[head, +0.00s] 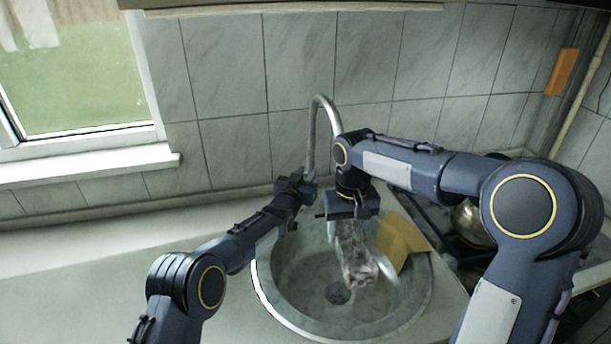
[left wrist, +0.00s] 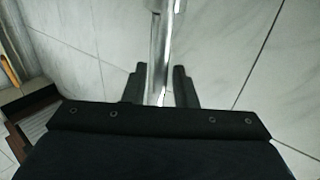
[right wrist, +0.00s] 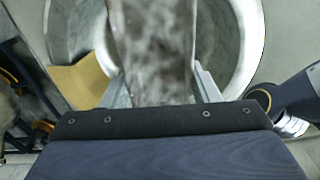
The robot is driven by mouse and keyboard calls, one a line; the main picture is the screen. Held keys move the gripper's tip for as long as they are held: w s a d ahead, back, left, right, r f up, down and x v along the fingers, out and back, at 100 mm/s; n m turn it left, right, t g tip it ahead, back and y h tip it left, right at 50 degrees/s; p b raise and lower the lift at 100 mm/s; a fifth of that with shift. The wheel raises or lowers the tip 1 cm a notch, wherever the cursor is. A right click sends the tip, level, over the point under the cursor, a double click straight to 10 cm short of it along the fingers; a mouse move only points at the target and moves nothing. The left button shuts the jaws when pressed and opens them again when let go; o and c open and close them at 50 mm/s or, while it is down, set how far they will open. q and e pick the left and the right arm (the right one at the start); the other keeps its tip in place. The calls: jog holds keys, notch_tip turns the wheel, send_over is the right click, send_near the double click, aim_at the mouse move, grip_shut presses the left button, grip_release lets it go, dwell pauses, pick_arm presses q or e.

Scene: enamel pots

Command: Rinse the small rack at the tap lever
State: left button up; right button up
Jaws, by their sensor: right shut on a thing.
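The small rack (head: 355,250), a grey-brown mottled piece, hangs tilted over the sink basin (head: 290,285). My right gripper (head: 352,216) is shut on its upper end; the right wrist view shows the mottled rack (right wrist: 153,50) between the fingers (right wrist: 160,90). The metal tap (head: 313,120) rises behind the sink with a curved spout. My left gripper (head: 300,190) is at the tap's base. In the left wrist view its two fingers (left wrist: 159,88) stand apart on either side of a shiny metal bar (left wrist: 161,50). The lever itself cannot be made out clearly.
A yellow cloth or sponge (head: 400,238) lies over the sink's right rim. A metal pot (head: 468,222) stands in a dark frame at the right, partly behind my right arm. The drain (head: 338,294) is visible. The counter (head: 80,270) left of the sink is clear. A tiled wall stands behind.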

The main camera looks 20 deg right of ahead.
pick_arm(q)
grip_shut()
jog(key=shift+s+a+t+h, duration=0.4)
jog(key=shift+s+t, duration=0.1)
dwell(0.3)
grip_release()
jog(key=v, duration=1.2)
